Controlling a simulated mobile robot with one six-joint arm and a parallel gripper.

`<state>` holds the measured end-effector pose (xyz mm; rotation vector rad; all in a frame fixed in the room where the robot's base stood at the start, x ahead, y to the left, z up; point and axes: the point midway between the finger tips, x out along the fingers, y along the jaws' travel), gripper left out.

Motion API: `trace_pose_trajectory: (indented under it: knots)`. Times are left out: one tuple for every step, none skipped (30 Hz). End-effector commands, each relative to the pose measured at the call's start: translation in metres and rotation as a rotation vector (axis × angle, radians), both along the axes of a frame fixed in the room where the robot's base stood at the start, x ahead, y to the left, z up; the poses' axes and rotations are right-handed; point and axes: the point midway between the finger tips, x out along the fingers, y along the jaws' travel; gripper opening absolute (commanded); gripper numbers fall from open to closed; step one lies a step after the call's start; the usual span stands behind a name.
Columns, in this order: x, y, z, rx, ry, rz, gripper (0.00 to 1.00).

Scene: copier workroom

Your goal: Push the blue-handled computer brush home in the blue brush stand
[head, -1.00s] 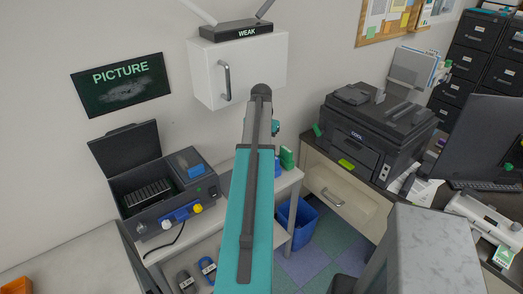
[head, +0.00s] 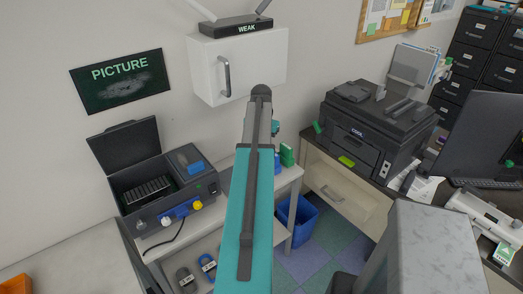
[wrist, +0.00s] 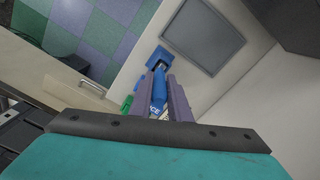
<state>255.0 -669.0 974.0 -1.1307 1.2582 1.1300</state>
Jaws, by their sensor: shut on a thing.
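My gripper (wrist: 165,92) is shut on the blue handle of the computer brush (wrist: 158,92) in the wrist view. The handle shows between the two purple-grey fingers, with part of a printed label. The blue brush stand (wrist: 158,58) is just beyond the fingertips, in line with the handle. The brush's far end meets or overlaps the stand; how deep it sits cannot be told. In the head view my teal arm hides the gripper and brush. Only a small blue patch shows at the arm's right side, beside the green object.
A green object (head: 287,155) stands close to the stand on the white table (head: 290,178). A grey panel (wrist: 203,37) lies beside the stand. A blue bin (head: 297,222) is on the floor. A dark machine with an open lid (head: 165,190) stands left; a printer (head: 375,135) stands right.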

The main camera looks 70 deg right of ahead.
Motion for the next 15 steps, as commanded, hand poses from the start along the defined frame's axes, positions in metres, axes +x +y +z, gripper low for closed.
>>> trace_pose_trajectory:
  knots:
    - [0.0000,0.0000,-0.0013,0.000,0.000,0.000,0.00]
    - [0.0000,0.0001,-0.0017,0.000,0.000,0.000,0.00]
    - [0.0000,0.0001,-0.0024,0.000,0.000,0.000,0.00]
    - [0.0000,0.0001,-0.0029,0.000,0.000,0.000,0.00]
    - [0.0000,0.0001,-0.0033,0.000,0.000,0.000,0.00]
    - [0.0000,0.0001,-0.0040,0.000,0.000,0.000,0.00]
    - [0.0000,0.0001,-0.0044,0.000,0.000,0.000,0.00]
    - [0.0000,0.0001,-0.0049,0.000,0.000,0.000,0.00]
    - [0.0000,0.0001,-0.0056,0.000,0.000,0.000,0.00]
    - [0.0000,0.0001,-0.0060,0.000,0.000,0.000,0.00]
    - [0.0000,0.0000,-0.0065,0.000,0.000,0.000,0.00]
    - [0.0000,0.0001,-0.0072,0.000,0.000,0.000,0.00]
    - [0.0000,0.0001,-0.0076,0.000,0.000,0.000,0.00]
    - [0.0000,0.0001,-0.0081,0.000,0.000,0.000,0.00]
    - [0.0000,0.0001,-0.0088,0.000,0.000,0.000,0.00]
